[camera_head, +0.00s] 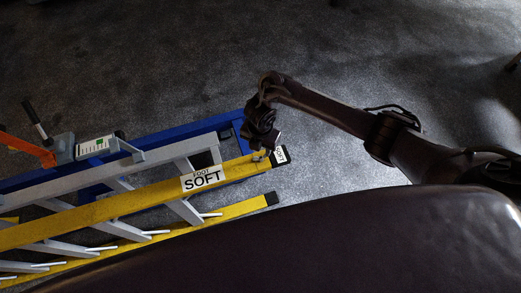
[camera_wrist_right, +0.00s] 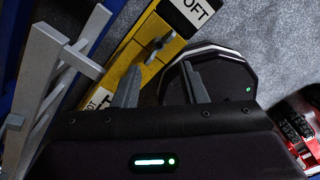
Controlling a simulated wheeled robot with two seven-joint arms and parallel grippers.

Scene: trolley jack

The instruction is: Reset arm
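My right gripper (camera_head: 262,150) is over the right end of a yellow and grey ladder (camera_head: 110,203) in the head view. In the right wrist view the two fingers of the right gripper (camera_wrist_right: 161,68) are apart, with nothing held between them. A small grey wing-shaped piece (camera_wrist_right: 157,46) on the yellow rail lies just beyond the fingertips; I cannot tell whether they touch the rail. My left gripper is not in view. No trolley jack can be made out for certain; a red and black object (camera_wrist_right: 300,128) is partly visible at the wrist view's right edge.
A blue frame (camera_head: 165,140) lies behind the ladder. An orange bar (camera_head: 25,148) and a grey box with a black-gripped lever (camera_head: 65,149) are at the left. A large dark surface (camera_head: 330,245) fills the bottom. Grey floor is clear at the top.

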